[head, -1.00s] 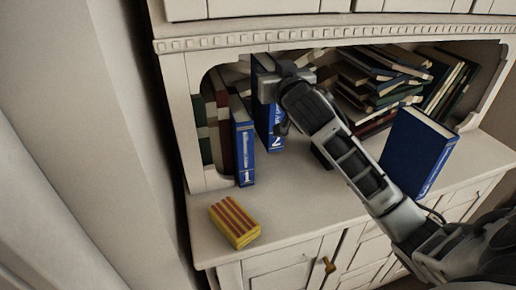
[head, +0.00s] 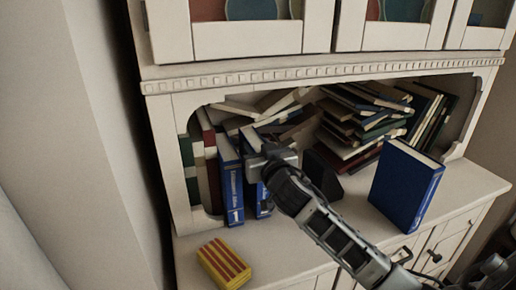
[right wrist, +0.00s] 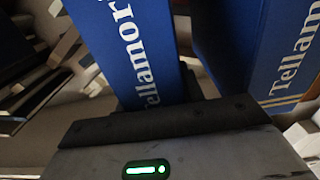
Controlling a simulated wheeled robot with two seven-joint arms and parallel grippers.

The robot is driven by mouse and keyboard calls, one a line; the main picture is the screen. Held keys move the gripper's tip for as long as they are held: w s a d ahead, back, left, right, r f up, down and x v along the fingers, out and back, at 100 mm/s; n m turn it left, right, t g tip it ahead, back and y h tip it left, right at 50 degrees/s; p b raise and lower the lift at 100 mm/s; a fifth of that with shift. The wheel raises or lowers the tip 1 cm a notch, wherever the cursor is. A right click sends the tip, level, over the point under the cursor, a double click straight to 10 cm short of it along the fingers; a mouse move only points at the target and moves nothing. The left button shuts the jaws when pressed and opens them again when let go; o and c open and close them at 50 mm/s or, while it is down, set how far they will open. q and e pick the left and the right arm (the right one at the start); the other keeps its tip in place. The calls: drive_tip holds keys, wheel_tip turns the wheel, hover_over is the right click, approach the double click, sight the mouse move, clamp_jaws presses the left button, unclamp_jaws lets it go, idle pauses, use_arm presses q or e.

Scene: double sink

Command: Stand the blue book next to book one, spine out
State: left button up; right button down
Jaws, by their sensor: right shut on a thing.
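Book one (head: 231,192) is blue with white spine lettering. It stands upright at the left end of the hutch shelf, spine facing out. A second blue book (head: 263,200) stands close on its right, partly hidden by my right gripper (head: 268,160), which is shut on its upper part. In the right wrist view the held book (right wrist: 130,45) shows white lettering on its spine, and book one (right wrist: 265,45) is at the right with a narrow dark gap between. Whether the held book's base rests on the shelf is hard to tell. My left gripper is not in view.
Another blue book (head: 405,187) stands on the counter at the right. A dark object (head: 322,175) stands behind my right arm. Piled books (head: 360,115) fill the shelf behind. A yellow, red-striped block (head: 224,264) lies at the counter's front left.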

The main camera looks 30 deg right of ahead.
drive_tip(key=shift+r, duration=0.1)
drive_tip(key=c, duration=0.9)
unclamp_jaws()
drive_tip(key=shift+f, duration=0.2)
drive_tip(key=shift+r, duration=0.25)
drive_tip(key=b+v, duration=0.1)
drive_tip(key=v, duration=1.1)
drive_tip(key=shift+f, duration=0.1)
